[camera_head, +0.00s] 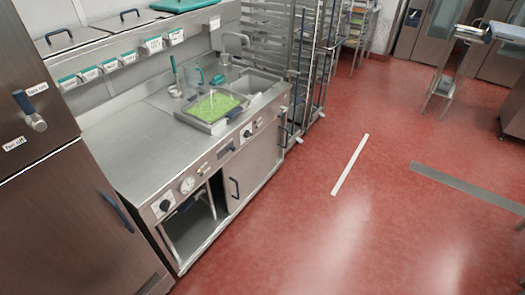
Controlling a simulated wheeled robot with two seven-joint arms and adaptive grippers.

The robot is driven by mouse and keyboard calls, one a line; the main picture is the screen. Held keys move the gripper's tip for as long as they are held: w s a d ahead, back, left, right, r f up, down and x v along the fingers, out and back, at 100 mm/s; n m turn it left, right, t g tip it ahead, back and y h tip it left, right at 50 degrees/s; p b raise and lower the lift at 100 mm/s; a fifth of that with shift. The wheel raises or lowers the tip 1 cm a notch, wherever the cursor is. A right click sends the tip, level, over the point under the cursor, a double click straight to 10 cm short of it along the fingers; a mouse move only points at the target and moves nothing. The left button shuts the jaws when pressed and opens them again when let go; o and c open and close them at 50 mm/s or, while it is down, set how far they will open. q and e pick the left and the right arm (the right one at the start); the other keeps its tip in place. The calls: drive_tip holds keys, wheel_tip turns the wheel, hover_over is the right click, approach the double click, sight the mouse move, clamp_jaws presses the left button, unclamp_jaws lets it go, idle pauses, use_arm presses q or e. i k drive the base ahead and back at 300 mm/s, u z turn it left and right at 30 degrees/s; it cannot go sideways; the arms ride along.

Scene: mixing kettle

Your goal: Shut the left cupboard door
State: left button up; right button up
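The steel counter unit (140,140) stands at the left with cupboards under its worktop. The left cupboard (188,222) is open at the front, and its dark inside with a shelf shows. I cannot clearly make out its door panel; thin upright steel edges frame the opening. The cupboard door right of it (254,165) is closed and has a dark blue handle (234,188). Neither of my grippers is in view.
A tall steel cabinet (60,210) stands left of the counter. A tray of green contents (212,108) sits on the worktop near the sink. A rack (300,60) stands beyond the counter. The red floor (290,230) in front is clear.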

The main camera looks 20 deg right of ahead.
sight(244, 172)
drive_tip(key=u, duration=0.2)
drive_tip(key=k, duration=0.35)
drive_tip(key=z, duration=1.35)
drive_tip(key=i, duration=0.95)
drive_tip(key=z, duration=0.45)
drive_tip(key=i, duration=0.95)
drive_tip(key=u, duration=0.85)
drive_tip(key=i, duration=0.8)
drive_tip(key=u, duration=0.7)
